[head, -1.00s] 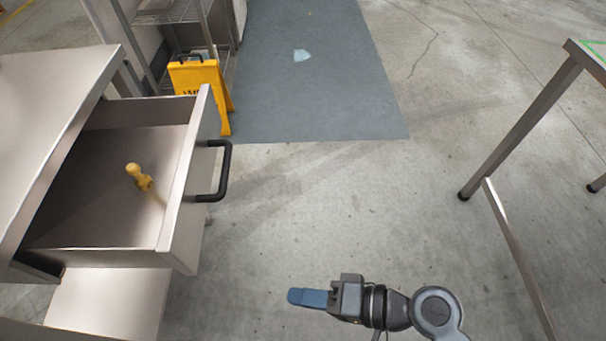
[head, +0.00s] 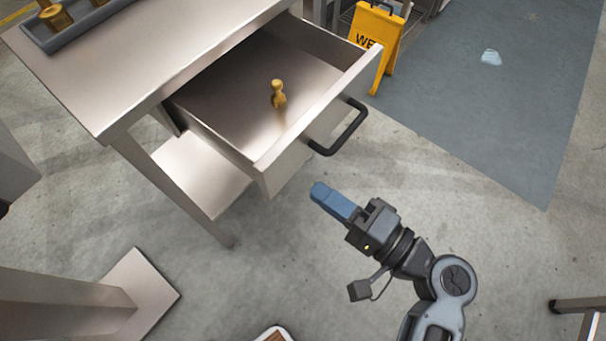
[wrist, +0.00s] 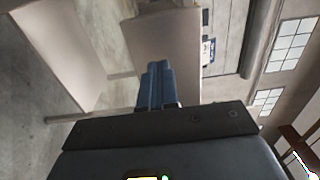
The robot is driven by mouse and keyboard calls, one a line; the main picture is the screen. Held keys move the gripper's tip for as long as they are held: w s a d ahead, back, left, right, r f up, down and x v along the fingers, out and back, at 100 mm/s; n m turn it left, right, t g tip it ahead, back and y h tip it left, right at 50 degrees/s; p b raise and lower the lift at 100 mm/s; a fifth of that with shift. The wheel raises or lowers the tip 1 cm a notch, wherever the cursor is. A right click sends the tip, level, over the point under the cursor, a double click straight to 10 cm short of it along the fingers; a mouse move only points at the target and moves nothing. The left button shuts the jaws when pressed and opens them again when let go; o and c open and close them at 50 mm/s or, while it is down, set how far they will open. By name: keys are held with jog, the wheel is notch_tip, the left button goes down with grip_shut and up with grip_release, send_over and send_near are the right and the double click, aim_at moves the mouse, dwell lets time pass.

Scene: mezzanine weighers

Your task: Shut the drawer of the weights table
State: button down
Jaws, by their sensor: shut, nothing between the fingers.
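The steel weights table (head: 160,60) stands at the upper left of the head view. Its drawer (head: 300,150) is pulled well out, with a black bar handle (head: 340,130) on its front. A brass weight (head: 278,95) stands inside the drawer. My gripper (head: 318,192) is shut and empty, its blue fingers pointing toward the drawer front. It is apart from the drawer, below the handle in the picture. In the wrist view the blue fingers (wrist: 155,85) show together in front of pale panels that I cannot identify for sure.
A tray (head: 100,25) with brass weights sits on the tabletop. A yellow wet-floor sign (head: 380,45) stands behind the drawer. A grey floor mat (head: 480,110) lies at the upper right. A steel post on a base plate (head: 140,295) is at lower left. Open concrete floor surrounds my gripper.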

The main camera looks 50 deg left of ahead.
aim_at(212, 125)
jog(key=shift+x, duration=2.6)
jog(key=b+x, duration=0.7)
jog(key=x, duration=1.4)
jog(key=shift+a, duration=0.15)
jog(key=shift+s+a+r, duration=0.1)
jog(key=shift+a+r, duration=0.05)
jog(key=shift+a, duration=0.35)
jog(key=shift+s+a, duration=0.1)
